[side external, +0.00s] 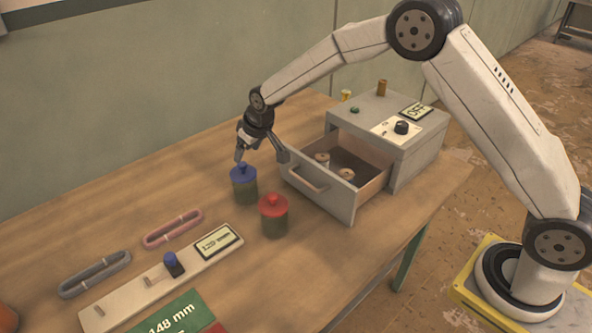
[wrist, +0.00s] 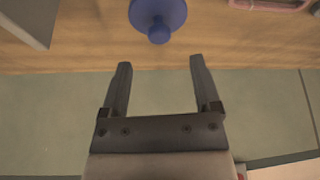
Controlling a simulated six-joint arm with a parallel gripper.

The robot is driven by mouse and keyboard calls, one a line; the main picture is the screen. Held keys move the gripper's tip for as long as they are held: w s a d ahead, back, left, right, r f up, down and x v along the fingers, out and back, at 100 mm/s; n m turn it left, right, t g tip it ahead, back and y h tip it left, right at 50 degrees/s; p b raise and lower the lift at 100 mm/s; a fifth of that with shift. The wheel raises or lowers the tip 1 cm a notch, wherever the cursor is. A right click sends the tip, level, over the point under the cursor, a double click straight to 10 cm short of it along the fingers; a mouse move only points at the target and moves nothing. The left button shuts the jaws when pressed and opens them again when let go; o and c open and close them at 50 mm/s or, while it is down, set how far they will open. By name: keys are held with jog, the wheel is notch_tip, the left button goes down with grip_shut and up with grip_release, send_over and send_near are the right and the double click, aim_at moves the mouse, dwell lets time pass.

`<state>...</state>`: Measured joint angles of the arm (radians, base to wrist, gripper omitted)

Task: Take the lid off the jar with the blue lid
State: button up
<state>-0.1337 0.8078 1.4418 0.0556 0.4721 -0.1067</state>
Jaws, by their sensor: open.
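The jar with the blue lid (side external: 244,186) stands upright on the wooden table, with its lid on. The blue lid (side external: 243,172) has a small knob on top. The lid (wrist: 158,16) also shows at the top of the wrist view, just beyond my fingertips. My gripper (side external: 263,154) is open and empty, above and close to the jar. In the wrist view my two fingers (wrist: 158,65) are spread apart with nothing between them, and the lid's knob lies a little ahead of the gap.
A jar with a red lid (side external: 273,214) stands close to the blue-lidded jar. An open drawer (side external: 325,203) holding small spools juts out on the right from a grey box (side external: 400,145). A slider gauge (side external: 140,288) and two oblong rings lie to the left.

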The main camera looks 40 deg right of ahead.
aim_at(242, 164)
jog(key=shift+w+f, duration=0.15)
jog(key=shift+f, duration=0.15)
jog(key=shift+f, duration=0.15)
jog(key=shift+x, duration=2.45)
jog(key=shift+w, duration=0.15)
grip_shut()
